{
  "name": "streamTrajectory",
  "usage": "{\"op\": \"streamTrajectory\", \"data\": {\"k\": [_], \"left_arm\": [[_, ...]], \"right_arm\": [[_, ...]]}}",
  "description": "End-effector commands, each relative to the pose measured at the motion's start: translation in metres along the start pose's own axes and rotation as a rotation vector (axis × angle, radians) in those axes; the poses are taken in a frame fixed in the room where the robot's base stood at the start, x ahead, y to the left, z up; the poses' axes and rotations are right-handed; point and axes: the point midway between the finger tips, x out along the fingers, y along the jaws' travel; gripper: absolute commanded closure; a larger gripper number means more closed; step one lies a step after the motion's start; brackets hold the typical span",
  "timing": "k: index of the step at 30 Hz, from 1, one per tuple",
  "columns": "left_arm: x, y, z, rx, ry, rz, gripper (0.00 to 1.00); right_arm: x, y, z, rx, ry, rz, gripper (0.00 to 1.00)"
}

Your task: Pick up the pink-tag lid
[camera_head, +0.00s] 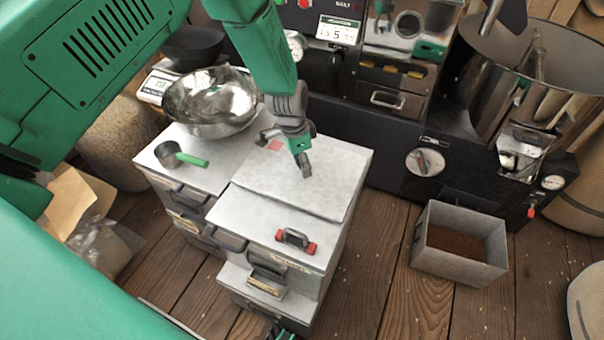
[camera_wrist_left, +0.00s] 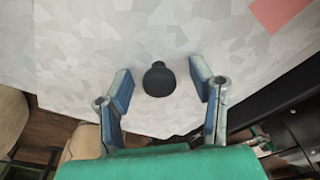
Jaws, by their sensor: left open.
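The pink-tag lid (camera_head: 325,180) is a flat pale grey plate lying on top of a bin, with a pink patch near its far left corner. In the left wrist view the lid (camera_wrist_left: 90,55) fills most of the picture, and its pink tag (camera_wrist_left: 277,12) is at the top right. A round black knob (camera_wrist_left: 157,80) stands on it. My left gripper (camera_head: 288,150) is over the far part of the lid, its fingers apart. In the wrist view the knob is between the open fingers, with a gap on each side.
A metal bowl (camera_head: 210,102) and a green-handled scoop (camera_head: 178,157) stand to the left. The black roaster (camera_head: 395,150) is behind. A grey box of brown grounds (camera_head: 430,262) stands on the floor at right.

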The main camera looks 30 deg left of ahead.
Motion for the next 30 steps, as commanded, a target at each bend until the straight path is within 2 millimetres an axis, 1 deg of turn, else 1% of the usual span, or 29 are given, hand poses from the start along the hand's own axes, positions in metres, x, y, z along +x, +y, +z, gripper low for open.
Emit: {"op": "streamTrajectory", "data": {"k": [1,6,7,8,9,11,23,26,30], "left_arm": [[0.003,0.000,0.000,0.000,0.000,-0.001,0.50],[0.002,0.000,0.000,0.001,0.001,-0.001,0.50],[0.002,0.000,0.000,0.000,0.001,-0.001,0.54],[0.002,0.000,0.000,0.001,0.001,-0.001,0.64],[0.002,0.000,0.000,0.000,0.001,-0.001,0.79],[0.002,0.000,0.000,0.000,0.001,-0.001,1.00],[-0.001,-0.001,-0.001,0.000,0.002,-0.002,1.00],[-0.007,-0.001,-0.002,0.000,0.003,-0.003,1.00],[-0.024,-0.001,-0.005,0.001,0.002,-0.002,1.00]], "right_arm": [[0.002,0.000,0.000,0.000,0.000,0.000,1.00],[0.000,0.000,0.000,0.000,0.000,0.000,1.00],[0.000,0.000,0.000,0.000,0.000,0.000,1.00],[0.000,0.000,0.000,0.000,0.000,0.000,1.00],[0.000,0.000,0.000,0.000,0.000,0.000,1.00],[0.000,0.000,0.000,0.000,0.000,0.000,1.00],[-0.001,0.000,0.000,0.000,0.000,0.000,1.00],[-0.003,0.000,0.000,0.000,0.000,0.000,1.00],[-0.009,0.000,-0.001,0.000,0.000,0.000,1.00]]}}
